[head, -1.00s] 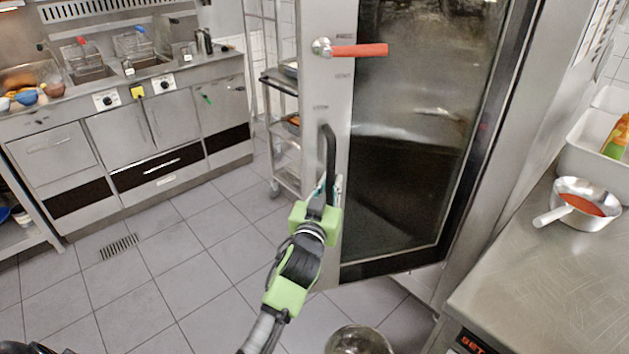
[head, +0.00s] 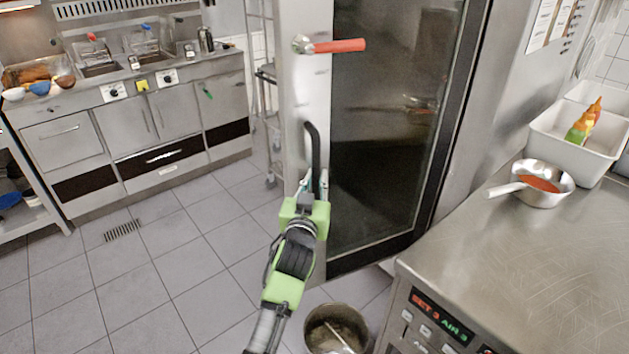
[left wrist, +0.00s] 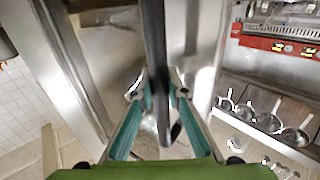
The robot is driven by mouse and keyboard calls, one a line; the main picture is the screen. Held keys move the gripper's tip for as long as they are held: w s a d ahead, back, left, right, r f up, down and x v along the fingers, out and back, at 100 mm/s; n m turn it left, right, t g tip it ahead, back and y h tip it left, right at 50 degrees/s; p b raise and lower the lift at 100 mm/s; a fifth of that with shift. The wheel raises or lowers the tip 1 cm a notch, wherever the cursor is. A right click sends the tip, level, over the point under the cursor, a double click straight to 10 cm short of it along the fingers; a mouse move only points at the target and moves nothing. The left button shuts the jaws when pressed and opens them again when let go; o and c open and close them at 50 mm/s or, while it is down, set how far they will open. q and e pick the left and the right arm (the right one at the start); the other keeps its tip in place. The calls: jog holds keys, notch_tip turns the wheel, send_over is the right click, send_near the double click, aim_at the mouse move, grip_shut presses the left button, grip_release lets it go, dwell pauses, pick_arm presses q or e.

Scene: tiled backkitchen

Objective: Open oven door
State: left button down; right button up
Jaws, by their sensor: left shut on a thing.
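The oven door (head: 390,140) is a tall dark glass pane in a steel frame. It stands ajar, its handle side swung out from the oven body. A black vertical bar handle (head: 314,150) is on its left steel edge, below a red lever (head: 340,45). My left gripper (head: 309,190) is shut on the lower part of the black handle. In the left wrist view the teal fingers close from both sides on the dark handle bar (left wrist: 156,50). My right gripper does not show.
A steel counter (head: 500,255) at the right holds a saucepan (head: 540,184) and a white bin (head: 560,140). A metal pot (head: 335,330) stands low near the door's bottom. A rack (head: 268,100) is left of the door. Tiled floor (head: 180,250) at the left is clear.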

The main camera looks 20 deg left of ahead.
pick_arm(q)
jog(key=c, duration=2)
grip_release()
jog(key=shift+a, duration=0.25)
jog(key=shift+s+d, duration=0.1)
jog(key=shift+s, duration=0.1)
jog(key=s, duration=0.7)
jog(key=shift+s+d, duration=0.1)
jog(key=shift+d, duration=0.2)
